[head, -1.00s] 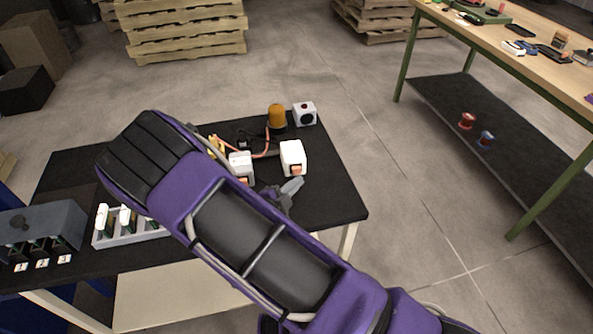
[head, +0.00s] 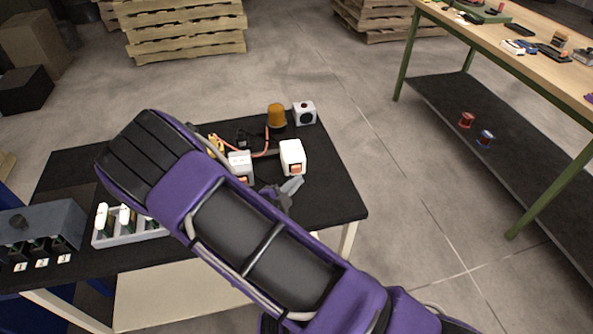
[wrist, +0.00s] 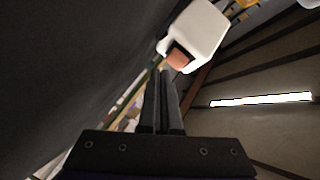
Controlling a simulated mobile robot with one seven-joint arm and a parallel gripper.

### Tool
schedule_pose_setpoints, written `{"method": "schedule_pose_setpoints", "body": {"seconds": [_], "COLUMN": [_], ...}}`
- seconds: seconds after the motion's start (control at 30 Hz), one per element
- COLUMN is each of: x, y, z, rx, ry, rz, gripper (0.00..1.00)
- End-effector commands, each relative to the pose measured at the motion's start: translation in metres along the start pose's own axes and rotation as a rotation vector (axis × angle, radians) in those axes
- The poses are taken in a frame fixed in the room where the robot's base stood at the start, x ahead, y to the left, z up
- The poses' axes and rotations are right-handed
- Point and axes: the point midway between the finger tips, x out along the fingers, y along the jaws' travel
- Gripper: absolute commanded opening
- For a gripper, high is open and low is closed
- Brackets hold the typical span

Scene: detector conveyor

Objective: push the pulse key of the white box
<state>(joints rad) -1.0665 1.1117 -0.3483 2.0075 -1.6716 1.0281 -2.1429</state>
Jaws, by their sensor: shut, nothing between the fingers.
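A white box (head: 292,152) with an orange key (head: 296,169) low on its near face stands on the black table top. My gripper (head: 292,186) is shut and empty, just in front of this box and slightly below the key in the head view. In the wrist view the white box (wrist: 199,32) fills the upper middle, and its orange key (wrist: 178,58) sits in a dark recess. My shut fingertips (wrist: 163,73) point at the key's lower left edge. I cannot tell whether they touch it. A second white box (head: 240,162) with an orange part stands to the left.
An amber lamp (head: 276,115) and a white cube with a black disc (head: 304,114) stand behind the box. Orange cables run between the devices. A white rack (head: 110,238) and a grey box (head: 40,228) lie at the left. The table's right end is clear.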

Motion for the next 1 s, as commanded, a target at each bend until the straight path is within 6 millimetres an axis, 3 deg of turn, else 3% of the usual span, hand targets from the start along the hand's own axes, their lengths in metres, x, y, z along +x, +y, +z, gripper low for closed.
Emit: {"method": "schedule_pose_setpoints", "body": {"seconds": [1.0], "x": [0.006], "y": [-0.0042], "z": [0.0044], "rx": [0.0], "ry": [0.0], "rz": [0.0], "gripper": [0.0]}}
